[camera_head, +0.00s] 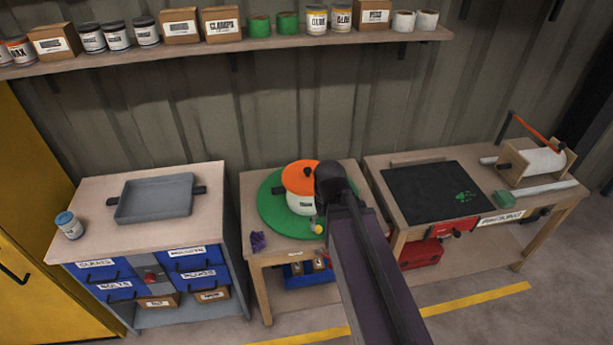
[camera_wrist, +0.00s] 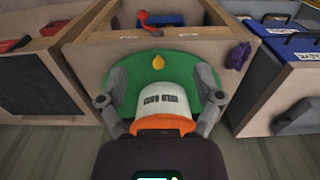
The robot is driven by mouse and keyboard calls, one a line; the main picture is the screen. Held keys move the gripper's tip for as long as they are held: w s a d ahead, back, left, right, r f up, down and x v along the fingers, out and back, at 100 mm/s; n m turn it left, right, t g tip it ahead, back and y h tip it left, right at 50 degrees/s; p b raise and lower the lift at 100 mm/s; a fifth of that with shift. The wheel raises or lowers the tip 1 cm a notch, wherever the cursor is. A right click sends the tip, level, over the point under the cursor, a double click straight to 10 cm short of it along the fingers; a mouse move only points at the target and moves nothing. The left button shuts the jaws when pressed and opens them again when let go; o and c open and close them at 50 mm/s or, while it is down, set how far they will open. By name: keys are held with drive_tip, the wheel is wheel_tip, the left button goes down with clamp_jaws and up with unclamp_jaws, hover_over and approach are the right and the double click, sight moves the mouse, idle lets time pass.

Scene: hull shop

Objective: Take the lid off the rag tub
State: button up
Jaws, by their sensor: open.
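The rag tub (camera_head: 299,204) is white with dark lettering and stands on a round green disc (camera_head: 272,214) on the middle bench. Its orange lid (camera_head: 297,177) sits on top. My gripper (camera_wrist: 160,98) is open, with one grey finger on each side of the tub and lid. In the wrist view the tub (camera_wrist: 160,101) shows between the fingers, and the orange lid (camera_wrist: 162,124) is partly hidden by my gripper's body. I cannot tell whether the fingers touch the lid. In the head view my arm covers the right side of the tub.
A small yellow piece (camera_head: 317,229) lies in front of the tub. A grey tray (camera_head: 155,198) stands on the left cabinet. A black mat (camera_head: 425,192) covers part of the right bench. A loaded shelf (camera_head: 225,48) runs above.

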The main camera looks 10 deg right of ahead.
wheel_tip(320, 180, up, 9)
drive_tip(key=n+p, duration=0.1)
drive_tip(key=p, duration=0.8)
hover_over(307, 169)
drive_tip(key=shift+w+a, duration=0.1)
drive_tip(key=shift+w, duration=0.05)
drive_tip(key=shift+f+b, duration=0.2)
drive_tip(key=shift+b, duration=0.1)
wheel_tip(307, 169, down, 8)
drive_tip(key=b, duration=0.8)
drive_tip(key=shift+f, duration=0.1)
drive_tip(key=shift+f, duration=0.15)
drive_tip(key=shift+d+f+b, duration=0.2)
drive_tip(key=shift+f+b, duration=2.3)
drive_tip(key=shift+b, duration=0.2)
clamp_jaws()
